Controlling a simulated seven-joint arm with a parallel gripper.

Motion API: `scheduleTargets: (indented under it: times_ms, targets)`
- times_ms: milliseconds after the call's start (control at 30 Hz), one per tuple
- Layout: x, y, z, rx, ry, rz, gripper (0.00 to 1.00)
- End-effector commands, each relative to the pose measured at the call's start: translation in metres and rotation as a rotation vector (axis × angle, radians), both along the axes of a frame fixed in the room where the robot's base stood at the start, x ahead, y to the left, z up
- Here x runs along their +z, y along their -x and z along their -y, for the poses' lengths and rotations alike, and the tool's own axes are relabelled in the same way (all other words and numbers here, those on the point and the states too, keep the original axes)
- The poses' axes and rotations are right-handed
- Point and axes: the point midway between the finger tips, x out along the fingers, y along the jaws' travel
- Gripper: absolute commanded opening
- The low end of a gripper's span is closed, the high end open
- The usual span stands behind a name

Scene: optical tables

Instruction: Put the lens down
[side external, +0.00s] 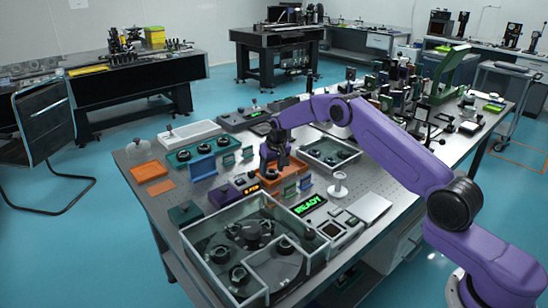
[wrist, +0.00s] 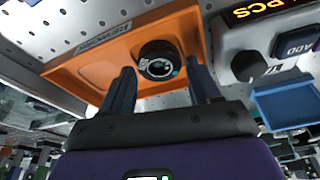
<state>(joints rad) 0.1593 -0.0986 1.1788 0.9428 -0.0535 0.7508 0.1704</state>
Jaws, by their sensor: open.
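The lens (wrist: 160,62) is a small black ring-mounted disc with a glassy centre. In the wrist view it sits in an orange tray (wrist: 82,72), just beyond and between my fingertips. My gripper (wrist: 163,80) is open, with one dark finger on each side of the lens; I cannot tell whether either finger touches it. In the side view my gripper (side external: 274,165) points down over the orange tray (side external: 268,184), and the lens is hidden there.
A display reading READY (side external: 308,204) and a clear-walled enclosure (side external: 215,262) with several round mounts stand in front. A grey tray (side external: 330,153) with dark round parts lies to the right. A white stand (side external: 338,187) rises nearby. A blue bin (wrist: 285,105) is close on the right.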

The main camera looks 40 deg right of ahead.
Motion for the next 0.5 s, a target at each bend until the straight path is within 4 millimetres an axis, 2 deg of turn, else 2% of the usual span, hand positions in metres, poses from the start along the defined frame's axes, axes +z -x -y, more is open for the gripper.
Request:
scheduleTargets:
  times_ms: [500]
  targets:
    - [0.087,0.022,-0.005,0.000,-0.001,0.002,0.62]
